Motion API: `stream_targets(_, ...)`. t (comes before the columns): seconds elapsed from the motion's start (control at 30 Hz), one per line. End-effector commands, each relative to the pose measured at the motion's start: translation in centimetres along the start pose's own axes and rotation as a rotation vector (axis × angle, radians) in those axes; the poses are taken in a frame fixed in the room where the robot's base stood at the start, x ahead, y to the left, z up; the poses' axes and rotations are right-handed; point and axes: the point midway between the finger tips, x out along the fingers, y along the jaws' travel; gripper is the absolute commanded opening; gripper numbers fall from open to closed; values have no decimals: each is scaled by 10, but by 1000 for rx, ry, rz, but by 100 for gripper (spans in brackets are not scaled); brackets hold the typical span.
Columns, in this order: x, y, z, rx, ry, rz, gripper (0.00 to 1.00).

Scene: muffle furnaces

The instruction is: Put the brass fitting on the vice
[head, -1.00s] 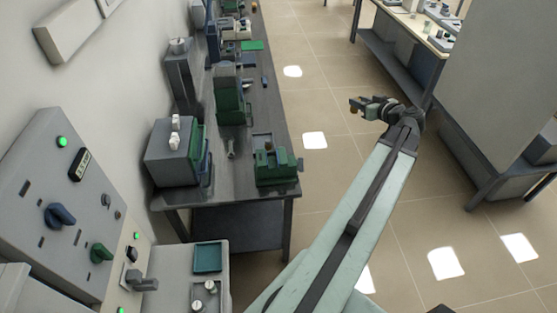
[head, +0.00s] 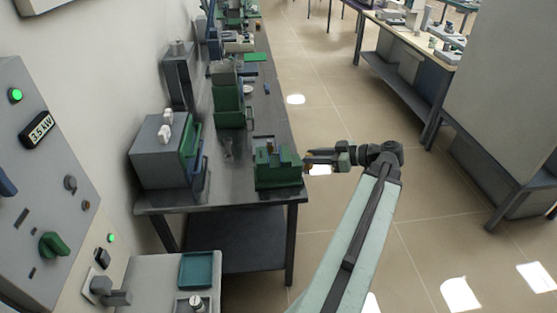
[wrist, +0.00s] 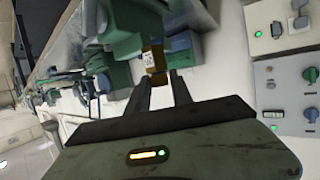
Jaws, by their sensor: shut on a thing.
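The green vice (head: 278,178) stands at the near right corner of the dark workbench in the head view. My gripper (head: 309,160) points left, just right of the vice, close to its upper part. It is shut on the brass fitting, which shows in the wrist view (wrist: 154,62) between the two dark fingertips (wrist: 159,76), with a pale marked face. In the head view the fitting is small and hard to separate from the fingers. I cannot tell whether it touches the vice. Green parts lie just beyond the fitting in the wrist view.
A grey box unit (head: 158,160) with white knobs stands left of the vice on the workbench (head: 224,197). A green machine (head: 228,100) stands behind. A control panel (head: 45,190) is at the left. Open floor (head: 430,215) lies to the right.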

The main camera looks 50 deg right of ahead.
Motion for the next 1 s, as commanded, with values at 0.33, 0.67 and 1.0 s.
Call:
stream_targets(0.33,100,27,-25,-2,1,-3,0)
stream_targets(0.67,129,34,-34,0,1,1,0)
stream_targets(1.0,154,37,1,0,1,0,0)
